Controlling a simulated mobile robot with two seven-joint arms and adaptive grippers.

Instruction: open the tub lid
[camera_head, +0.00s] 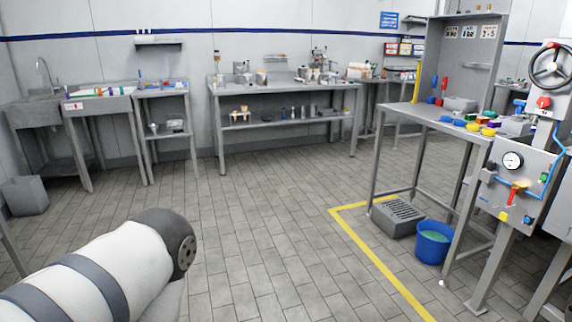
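I cannot make out a tub with a lid for certain. A small grey box (459,103) stands on the right workbench, too small to tell whether it has a lid. A grey box with a slatted top (397,217) and an open blue bucket (432,243) with greenish contents stand on the floor by that bench. My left arm's white and grey link comes in at the lower left, with its gripper out of view. My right gripper is not in view either.
The right workbench (420,112) holds several small coloured parts. A grey machine (520,168) with a gauge and handwheel stands at the right edge. Benches (285,85) and a sink (42,100) line the back. A yellow line (375,262) crosses the floor. The middle tiled floor (270,220) is clear.

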